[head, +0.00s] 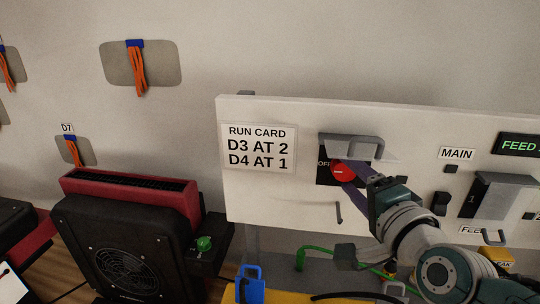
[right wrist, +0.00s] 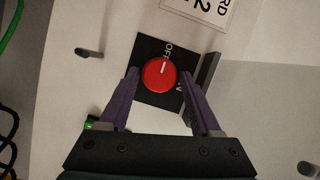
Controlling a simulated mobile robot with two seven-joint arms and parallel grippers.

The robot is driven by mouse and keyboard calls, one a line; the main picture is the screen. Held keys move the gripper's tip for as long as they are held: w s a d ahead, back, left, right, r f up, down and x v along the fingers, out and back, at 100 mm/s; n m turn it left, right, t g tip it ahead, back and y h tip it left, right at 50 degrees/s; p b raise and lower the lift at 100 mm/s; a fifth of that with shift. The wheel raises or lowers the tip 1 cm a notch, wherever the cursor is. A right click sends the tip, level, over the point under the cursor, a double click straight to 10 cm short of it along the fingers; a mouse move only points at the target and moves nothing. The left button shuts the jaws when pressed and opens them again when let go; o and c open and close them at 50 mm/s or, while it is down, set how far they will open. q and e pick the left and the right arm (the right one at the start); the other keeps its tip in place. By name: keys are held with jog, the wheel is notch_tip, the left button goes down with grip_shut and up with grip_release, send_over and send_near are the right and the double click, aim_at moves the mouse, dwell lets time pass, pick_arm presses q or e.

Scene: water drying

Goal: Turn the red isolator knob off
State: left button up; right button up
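The red isolator knob (head: 342,172) sits on a black plate on the white panel, under a raised grey-framed cover (head: 352,147). In the right wrist view the red knob (right wrist: 159,75) has a white mark pointing up toward the OFF lettering (right wrist: 168,48). The ON lettering is partly hidden by a finger. In the head view the right gripper (head: 352,180) reaches the knob from the lower right. My left gripper is not in view.
The white panel (head: 280,200) carries a run card (head: 258,147), a MAIN label (head: 457,154) and a grey-framed switch box (head: 495,200) at right. A black fan unit (head: 120,250) stands at lower left. A peg (right wrist: 89,52) sticks out left of the knob in the wrist view.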

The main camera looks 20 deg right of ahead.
jog(key=shift+o, duration=1.3)
jog(key=shift+s, duration=0.1)
jog(key=s+a, duration=0.1)
jog(key=s, duration=0.8)
jog(key=shift+s+a+r, duration=0.3)
jog(key=shift+r, duration=0.15)
jog(key=shift+a, duration=0.1)
